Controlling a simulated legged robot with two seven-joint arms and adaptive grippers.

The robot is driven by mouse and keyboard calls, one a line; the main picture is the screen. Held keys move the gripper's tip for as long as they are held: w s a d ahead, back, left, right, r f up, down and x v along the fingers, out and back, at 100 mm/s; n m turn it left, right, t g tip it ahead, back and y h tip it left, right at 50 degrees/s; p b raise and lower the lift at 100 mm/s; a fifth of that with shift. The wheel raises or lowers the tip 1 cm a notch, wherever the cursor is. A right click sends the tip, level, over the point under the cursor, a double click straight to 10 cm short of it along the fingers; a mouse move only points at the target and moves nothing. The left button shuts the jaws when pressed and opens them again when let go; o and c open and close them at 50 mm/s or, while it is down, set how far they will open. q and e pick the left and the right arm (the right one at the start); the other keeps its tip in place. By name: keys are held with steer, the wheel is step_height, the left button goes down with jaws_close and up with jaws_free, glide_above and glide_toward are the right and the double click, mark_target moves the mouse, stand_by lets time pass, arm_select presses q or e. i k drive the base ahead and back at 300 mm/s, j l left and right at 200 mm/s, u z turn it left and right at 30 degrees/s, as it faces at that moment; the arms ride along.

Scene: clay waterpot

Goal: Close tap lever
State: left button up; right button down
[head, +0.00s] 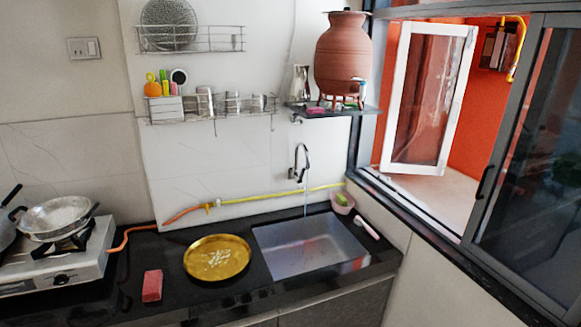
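A curved metal tap (303,160) is mounted on the wall above the sink (268,253). A thin pale streak like running water drops from its spout toward the basin. Its lever is too small to make out clearly. A brown clay waterpot (342,58) stands upright on a dark wall shelf (335,110) to the upper right of this tap. A small light-coloured tap (359,84) shows at the lower right of the pot; its lever position cannot be told. Neither of my grippers is in view.
A gold plate (217,258) with pale bits and a red block (152,285) lie on the dark counter left of the sink. A pan (55,217) sits on a stove (50,272) at far left. A pink bowl (342,203) stands behind the sink. An open window is at right.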

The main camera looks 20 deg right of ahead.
mark_target(299, 179)
steer(key=i+l, duration=0.55)
steer(key=i, duration=0.3)
